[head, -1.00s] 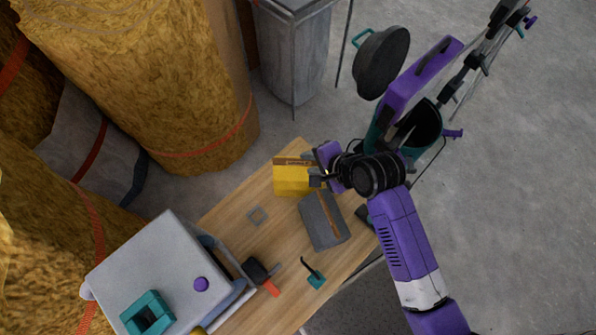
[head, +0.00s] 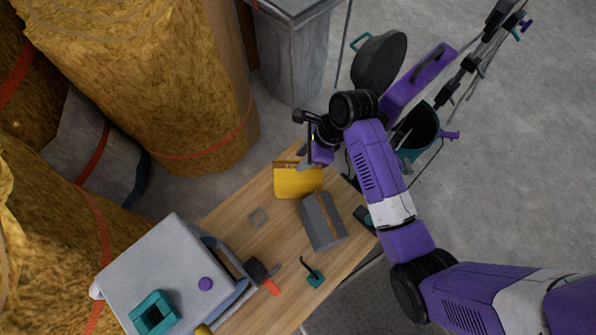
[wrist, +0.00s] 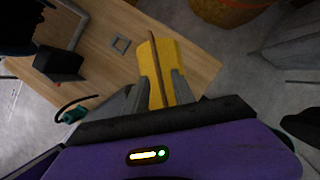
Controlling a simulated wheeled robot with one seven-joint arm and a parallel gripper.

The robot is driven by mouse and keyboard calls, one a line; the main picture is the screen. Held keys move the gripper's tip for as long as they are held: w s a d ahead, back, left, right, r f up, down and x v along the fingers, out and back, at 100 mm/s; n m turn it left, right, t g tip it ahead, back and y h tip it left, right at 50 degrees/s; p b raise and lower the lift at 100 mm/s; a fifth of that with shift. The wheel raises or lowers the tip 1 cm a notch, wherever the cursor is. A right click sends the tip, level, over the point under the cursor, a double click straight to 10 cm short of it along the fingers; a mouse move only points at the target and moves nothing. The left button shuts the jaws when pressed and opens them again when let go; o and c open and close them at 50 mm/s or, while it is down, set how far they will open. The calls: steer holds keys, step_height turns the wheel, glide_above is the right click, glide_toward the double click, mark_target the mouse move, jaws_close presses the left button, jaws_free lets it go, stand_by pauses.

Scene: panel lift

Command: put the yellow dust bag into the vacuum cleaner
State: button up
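The yellow dust bag (head: 297,182) stands at the far end of the wooden table. In the wrist view the yellow dust bag (wrist: 176,62) shows its thin brown edge pointing at my gripper (wrist: 158,82). The two grey fingers are apart, one on each side of that brown edge, with a gap visible; I cannot tell whether they touch it. In the head view my gripper (head: 309,164) is at the bag's upper edge, partly covering it. The vacuum cleaner (head: 418,130) is a teal canister on the floor at right, its purple lid (head: 420,80) raised and its dark opening showing.
A grey bag with a brown strip (head: 321,222) lies beside the yellow one on the table (head: 230,215). Hay bales (head: 150,80) and a grey bin (head: 295,50) stand behind.

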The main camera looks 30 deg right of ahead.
mark_target(298, 163)
steer(key=shift+x, duration=1.6)
steer(key=shift+a+f+p, duration=0.1)
steer(key=shift+f+p, duration=0.15)
steer(key=shift+p, duration=0.1)
jaws_close()
steer(key=shift+s+f, duration=0.1)
steer(key=shift+f, duration=0.05)
stand_by(0.6)
